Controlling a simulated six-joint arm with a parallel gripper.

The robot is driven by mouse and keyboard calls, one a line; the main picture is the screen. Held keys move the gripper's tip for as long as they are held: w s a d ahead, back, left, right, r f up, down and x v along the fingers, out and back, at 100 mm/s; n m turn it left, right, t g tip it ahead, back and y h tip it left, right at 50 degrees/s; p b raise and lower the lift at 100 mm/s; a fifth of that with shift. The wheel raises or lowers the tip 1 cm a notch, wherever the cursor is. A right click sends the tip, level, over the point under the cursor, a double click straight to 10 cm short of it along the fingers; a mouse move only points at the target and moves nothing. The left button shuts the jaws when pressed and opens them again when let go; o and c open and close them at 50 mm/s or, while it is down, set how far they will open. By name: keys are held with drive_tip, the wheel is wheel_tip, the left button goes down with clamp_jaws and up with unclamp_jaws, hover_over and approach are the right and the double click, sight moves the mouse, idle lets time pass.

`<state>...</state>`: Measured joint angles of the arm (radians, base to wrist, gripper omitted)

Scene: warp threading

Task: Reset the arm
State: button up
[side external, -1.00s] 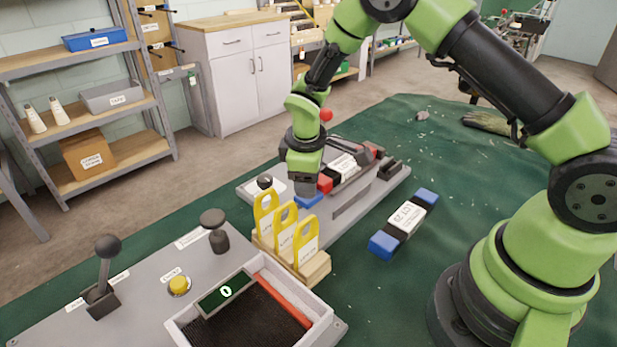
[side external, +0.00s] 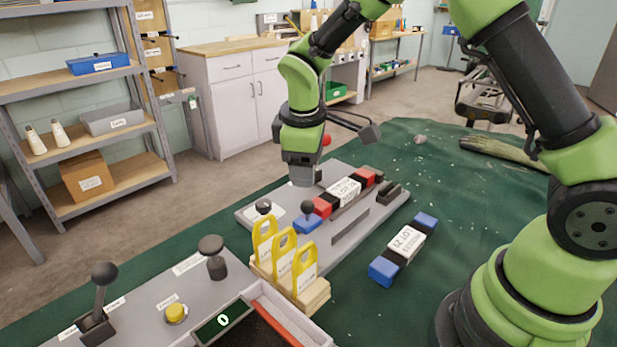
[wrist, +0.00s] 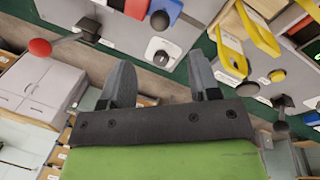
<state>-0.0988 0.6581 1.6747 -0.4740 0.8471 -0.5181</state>
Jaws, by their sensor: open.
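My gripper (side external: 303,178) hangs above the grey fixture plate (side external: 345,235), pointing down and apart from everything below it. In the wrist view its two fingers (wrist: 162,82) are spread with nothing between them. A small dark ball knob (side external: 307,206) stands by that blue end. A red ball (side external: 326,140) shows just behind my gripper. It also shows on a lever in the wrist view (wrist: 40,47).
A second blue-ended cartridge (side external: 404,245) lies on the green cloth (side external: 470,215). Yellow tags (side external: 283,252) stand in a wooden holder (side external: 315,296). The control panel (side external: 140,310) has a lever (side external: 103,285), a yellow button (side external: 175,312) and a display reading 0 (side external: 222,321).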

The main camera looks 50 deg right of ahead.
drive_tip(key=s+a+r+m+t+y, duration=0.1)
drive_tip(key=s+r+m+t+y, duration=0.1)
drive_tip(key=s+r+m, duration=0.3)
drive_tip(key=s+a+r+m+t+y, duration=0.1)
drive_tip(key=s+r+m+t, duration=0.3)
drive_tip(key=s+r, duration=0.6)
drive_tip(key=s+m, duration=0.1)
drive_tip(key=s, duration=0.5)
drive_tip(key=shift+s+r+m+y, duration=0.2)
drive_tip(key=shift+r+m+y, duration=0.15)
drive_tip(key=shift+m+y, duration=0.05)
drive_tip(key=shift+o, duration=0.4)
drive_tip(key=shift+w, duration=0.1)
idle(0.8)
